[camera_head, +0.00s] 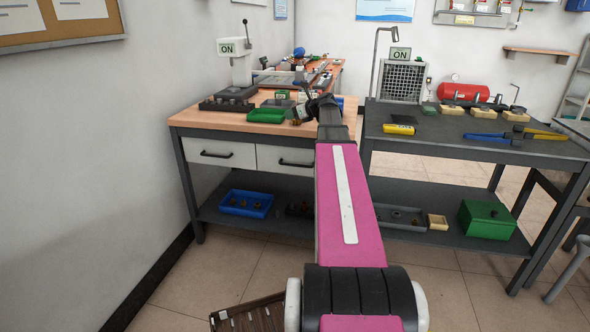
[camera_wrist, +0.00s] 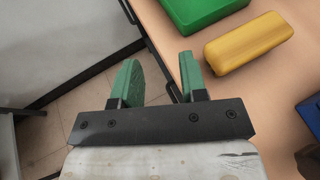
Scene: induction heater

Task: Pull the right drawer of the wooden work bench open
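The wooden work bench (camera_head: 190,117) stands at the left in the head view, with two white drawers side by side under its top. The left drawer (camera_head: 218,153) and the right drawer (camera_head: 270,156) both look closed, each with a black bar handle. The right drawer's handle (camera_head: 296,163) shows partly; my arm hides the drawer's right part. My gripper (camera_head: 304,108) is above the bench top in the head view. In the wrist view its two green fingers (camera_wrist: 158,60) are apart with nothing between them.
On the bench top are a green tray (camera_head: 266,115), a yellow block (camera_wrist: 248,43) and a machine with an ON sign (camera_head: 238,75). A blue tray (camera_head: 246,203) sits on the lower shelf. A dark table (camera_head: 470,150) stands right.

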